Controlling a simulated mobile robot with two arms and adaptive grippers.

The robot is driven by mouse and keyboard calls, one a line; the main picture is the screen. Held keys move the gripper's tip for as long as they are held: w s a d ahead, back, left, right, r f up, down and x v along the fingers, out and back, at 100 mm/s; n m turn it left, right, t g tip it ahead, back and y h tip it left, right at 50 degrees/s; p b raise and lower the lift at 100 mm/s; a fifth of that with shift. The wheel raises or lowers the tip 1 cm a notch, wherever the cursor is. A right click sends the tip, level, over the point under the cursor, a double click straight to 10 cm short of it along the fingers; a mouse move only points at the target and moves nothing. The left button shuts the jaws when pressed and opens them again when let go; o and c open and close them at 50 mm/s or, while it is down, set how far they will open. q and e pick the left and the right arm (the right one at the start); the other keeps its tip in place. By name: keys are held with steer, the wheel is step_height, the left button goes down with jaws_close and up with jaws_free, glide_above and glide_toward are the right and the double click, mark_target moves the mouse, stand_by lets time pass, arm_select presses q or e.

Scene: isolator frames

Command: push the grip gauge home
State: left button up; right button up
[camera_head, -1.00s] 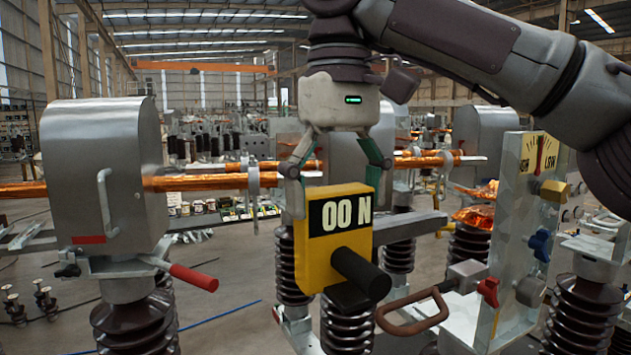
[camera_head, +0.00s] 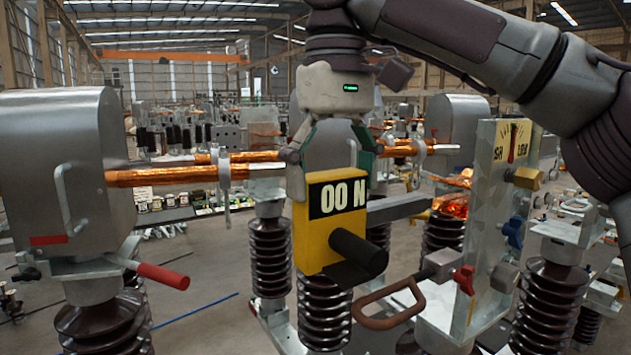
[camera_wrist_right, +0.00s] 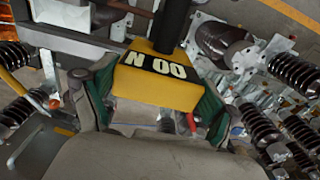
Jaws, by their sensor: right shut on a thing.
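The grip gauge (camera_head: 318,252) is a yellow block with a black label reading "00 N" and a black cylindrical handle (camera_head: 357,253) sticking out toward me. My right gripper (camera_head: 328,172) comes down from above and is shut on the gauge's upper part, one finger on each side. The right wrist view shows the yellow gauge (camera_wrist_right: 158,92) between the two green-padded fingers. A grey bar (camera_head: 400,207) runs right from behind the gauge; whether the gauge touches it is hidden. My left gripper is not in view.
A grey metal housing (camera_head: 60,165) with a red lever (camera_head: 163,276) stands at left. At right is an upright panel (camera_head: 490,225) with a dial and coloured knobs. A brown loop handle (camera_head: 390,307) juts out below it. Ribbed brown insulators (camera_head: 270,258) stand below.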

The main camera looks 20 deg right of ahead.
mark_target(420, 198)
steer(key=shift+s+d+r, duration=0.15)
steer(key=shift+s+d, duration=0.05)
steer(key=shift+d, duration=0.7)
steer(key=shift+w+d, duration=0.15)
steer(key=shift+w, duration=0.1)
steer(key=shift+s, duration=0.15)
steer(key=shift+w+d, duration=0.2)
steer(key=shift+d, duration=1.15)
steer(key=shift+w+d, duration=0.2)
steer(key=shift+d, duration=1.15)
stand_by(0.4)
steer(key=shift+w+d, duration=0.1)
steer(key=shift+d, duration=0.5)
steer(key=shift+w+d, duration=0.2)
steer(key=shift+d, duration=1.2)
steer(key=shift+w+d, duration=0.2)
steer(key=shift+d, duration=1.15)
steer(key=o, duration=1.6)
